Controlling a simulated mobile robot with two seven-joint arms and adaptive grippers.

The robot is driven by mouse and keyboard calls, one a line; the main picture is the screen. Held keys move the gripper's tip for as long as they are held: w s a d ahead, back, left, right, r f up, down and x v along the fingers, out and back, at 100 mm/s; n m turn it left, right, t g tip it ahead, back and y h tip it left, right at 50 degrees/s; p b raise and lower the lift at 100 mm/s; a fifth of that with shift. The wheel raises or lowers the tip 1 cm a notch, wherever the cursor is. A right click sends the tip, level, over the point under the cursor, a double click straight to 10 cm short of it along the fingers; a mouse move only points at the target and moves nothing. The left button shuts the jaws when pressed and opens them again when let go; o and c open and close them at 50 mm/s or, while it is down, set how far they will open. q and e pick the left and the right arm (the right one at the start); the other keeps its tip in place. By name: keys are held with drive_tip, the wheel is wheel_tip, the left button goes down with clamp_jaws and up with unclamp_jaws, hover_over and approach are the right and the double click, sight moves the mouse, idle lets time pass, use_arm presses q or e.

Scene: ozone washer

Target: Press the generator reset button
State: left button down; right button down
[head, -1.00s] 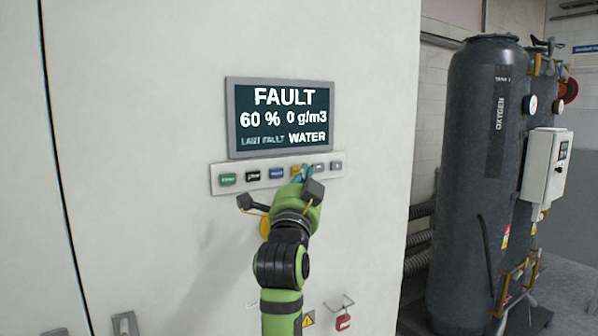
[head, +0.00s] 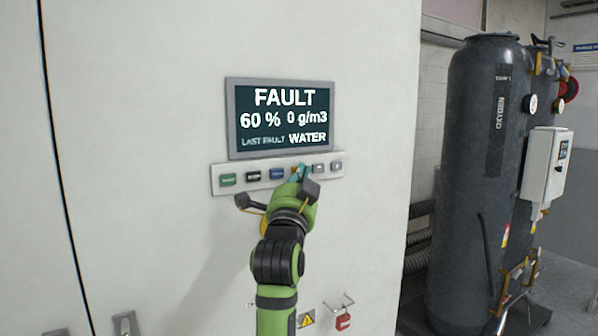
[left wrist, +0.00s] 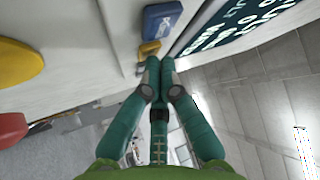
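The generator's control strip (head: 215,182) is a pale plate with a row of coloured buttons under the display. I cannot read which is reset. My left gripper (head: 302,173) is at the yellow-orange button. In the left wrist view its teal fingers (left wrist: 160,66) are together and empty, close to the yellow button (left wrist: 149,48), with the blue button (left wrist: 162,20) beyond. I cannot tell whether they touch.
The display (head: 281,118) reads FAULT, 60 %, 0 g/m3, last fault WATER. A red padlock (head: 343,321) hangs low on the cabinet. A dark oxygen tank (head: 480,180) stands to the right. A large yellow knob (left wrist: 15,62) and a red one (left wrist: 10,130) show in the left wrist view.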

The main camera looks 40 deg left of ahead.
use_arm(q)
drive_tip(key=shift+a, duration=0.1)
idle(0.3)
drive_tip(key=shift+s+d, duration=0.25)
drive_tip(key=shift+d, duration=0.45)
drive_tip(key=d, duration=0.1)
drive_tip(key=s+d, duration=0.1)
drive_tip(key=d, duration=0.1)
drive_tip(key=s+d+p, duration=0.1)
drive_tip(key=shift+d, duration=0.3)
drive_tip(key=shift+w, duration=0.1)
idle(0.8)
